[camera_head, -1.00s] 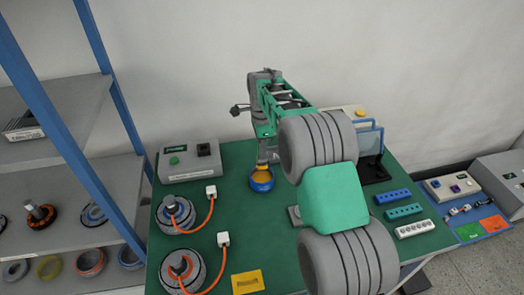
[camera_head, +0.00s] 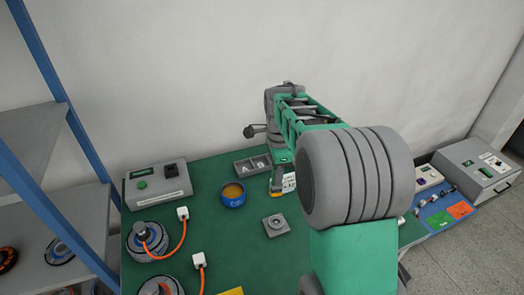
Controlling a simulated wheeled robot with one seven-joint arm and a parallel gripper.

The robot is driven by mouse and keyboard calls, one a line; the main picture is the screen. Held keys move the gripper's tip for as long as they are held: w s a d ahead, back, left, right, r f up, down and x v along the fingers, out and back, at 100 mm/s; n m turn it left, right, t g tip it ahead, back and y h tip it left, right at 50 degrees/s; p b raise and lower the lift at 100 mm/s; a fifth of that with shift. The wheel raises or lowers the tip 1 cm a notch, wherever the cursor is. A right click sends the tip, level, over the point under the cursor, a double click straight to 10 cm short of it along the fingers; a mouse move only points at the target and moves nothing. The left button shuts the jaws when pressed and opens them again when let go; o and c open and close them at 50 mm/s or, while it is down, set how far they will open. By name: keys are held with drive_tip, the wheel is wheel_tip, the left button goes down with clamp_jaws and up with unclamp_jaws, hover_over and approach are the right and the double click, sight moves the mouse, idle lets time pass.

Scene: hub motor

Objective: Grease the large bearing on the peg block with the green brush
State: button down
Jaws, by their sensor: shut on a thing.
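The peg block (camera_head: 268,233) is a small grey square on the green table, with a grey ring-shaped bearing (camera_head: 275,221) on it. My gripper (camera_head: 277,184) points down behind the block, to the right of a blue pot (camera_head: 232,199) with yellow-orange grease in it. The gripper is apart from the pot and the bearing. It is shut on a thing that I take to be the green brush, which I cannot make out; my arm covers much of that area.
A grey tray (camera_head: 246,168) stands behind the pot. A white and yellow box (camera_head: 289,184) is close beside my gripper. A grey control box (camera_head: 157,186) and wheel hubs with orange cables (camera_head: 150,241) are at the left. The table between them and the peg block is mostly clear.

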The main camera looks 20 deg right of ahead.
drive_tip(key=s+f+n+b, duration=0.2)
drive_tip(key=s+f, duration=0.1)
drive_tip(key=f, duration=0.6)
drive_tip(key=shift+a+f+b, duration=0.25)
drive_tip(key=shift+a+b, duration=0.15)
drive_tip(key=shift+a, duration=0.05)
drive_tip(key=shift+s+f+b, duration=0.1)
drive_tip(key=shift+f+b, duration=0.3)
drive_tip(key=shift+f, duration=0.25)
idle(0.5)
drive_tip(key=n, duration=0.4)
